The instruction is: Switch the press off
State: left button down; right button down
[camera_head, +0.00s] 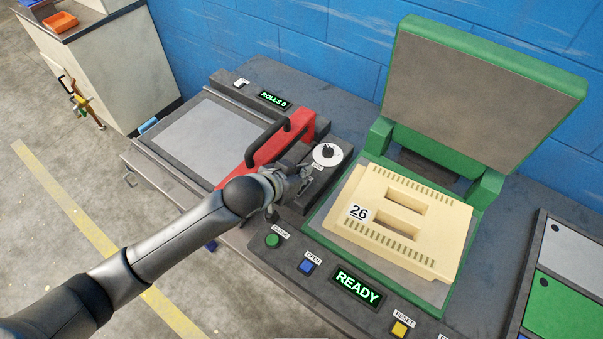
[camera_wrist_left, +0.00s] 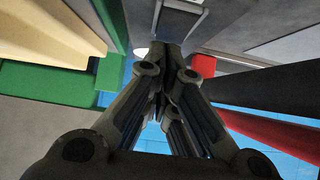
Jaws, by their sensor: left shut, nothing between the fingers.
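The green press (camera_head: 483,75) stands with its lid raised. A cream foam mould (camera_head: 410,222) labelled 26 lies on its bed. Its display (camera_head: 358,287) reads READY. A green CLOSE button (camera_head: 273,241), a blue OPEN button (camera_head: 306,266) and a yellow RESET button (camera_head: 400,328) sit along the front. A white dial (camera_head: 328,153) with a black knob is on a dark box left of the press. My left gripper (camera_head: 306,178) is shut and empty, just in front of the dial over that box; contact cannot be told. Its fingers also show in the wrist view (camera_wrist_left: 165,88). My right gripper is not in view.
A red device with a black handle (camera_head: 265,150) is close beside my left gripper. Behind are a ROLLS 0 display (camera_head: 273,100) and a small white switch (camera_head: 241,83). A tray with grey and green panels (camera_head: 552,300) is at the right. A blue wall (camera_head: 250,30) stands behind.

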pick_arm(q)
jog(key=shift+f, duration=0.25)
jog(key=shift+w+d+f, duration=0.1)
jog(key=shift+f, duration=0.1)
dwell(0.3)
jog(key=shift+p, duration=0.3)
jog(key=shift+s+a, duration=0.2)
jog(key=shift+s+a+p, duration=0.3)
jog(key=shift+s+p, duration=0.15)
jog(key=shift+p, duration=0.05)
jog(key=v, duration=1.2)
